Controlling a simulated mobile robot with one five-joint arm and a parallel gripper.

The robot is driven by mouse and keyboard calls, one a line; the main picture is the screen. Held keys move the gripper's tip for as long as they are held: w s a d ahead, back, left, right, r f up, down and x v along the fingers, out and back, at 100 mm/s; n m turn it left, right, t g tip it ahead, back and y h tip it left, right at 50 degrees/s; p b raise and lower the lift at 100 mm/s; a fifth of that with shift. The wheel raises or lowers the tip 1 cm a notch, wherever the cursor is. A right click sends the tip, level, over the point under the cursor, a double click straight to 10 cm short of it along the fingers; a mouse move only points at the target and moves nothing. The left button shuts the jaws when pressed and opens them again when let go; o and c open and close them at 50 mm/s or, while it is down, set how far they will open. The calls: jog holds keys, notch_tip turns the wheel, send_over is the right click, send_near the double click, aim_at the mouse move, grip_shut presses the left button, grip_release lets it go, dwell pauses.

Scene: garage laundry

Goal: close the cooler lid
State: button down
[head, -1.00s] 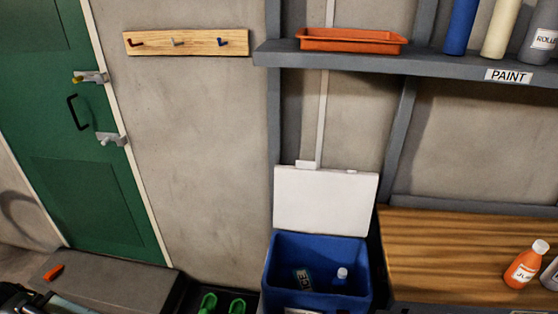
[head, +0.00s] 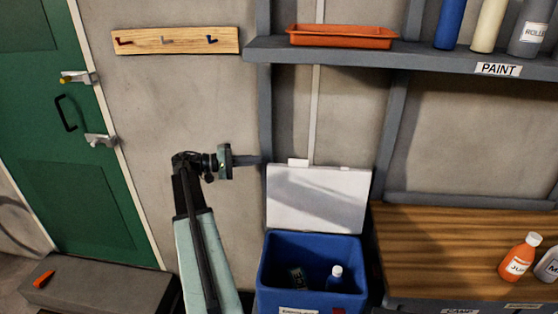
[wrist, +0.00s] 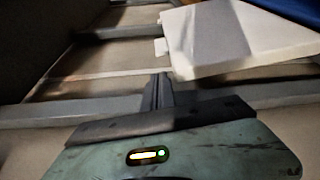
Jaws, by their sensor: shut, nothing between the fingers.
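The blue cooler (head: 310,262) stands on the floor against the wall in the head view, with its white lid (head: 318,200) raised upright at the back. A white-capped bottle (head: 335,278) and a dark pack (head: 297,277) are inside it. My gripper (head: 256,160) is shut and empty, just left of and slightly above the lid's upper left corner, pointing right. In the wrist view, the shut fingers (wrist: 160,88) are near the white lid (wrist: 235,40), which fills the upper right. I cannot tell whether they touch it.
A grey shelf (head: 420,60) with an orange tray (head: 341,36) and paint rollers is above. A wooden bench (head: 450,250) with bottles stands right of the cooler. A grey box (head: 95,290) is at lower left.

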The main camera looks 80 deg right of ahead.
jog(key=x, duration=0.9)
jog(key=shift+s+d, duration=0.15)
jog(key=shift+s, duration=0.2)
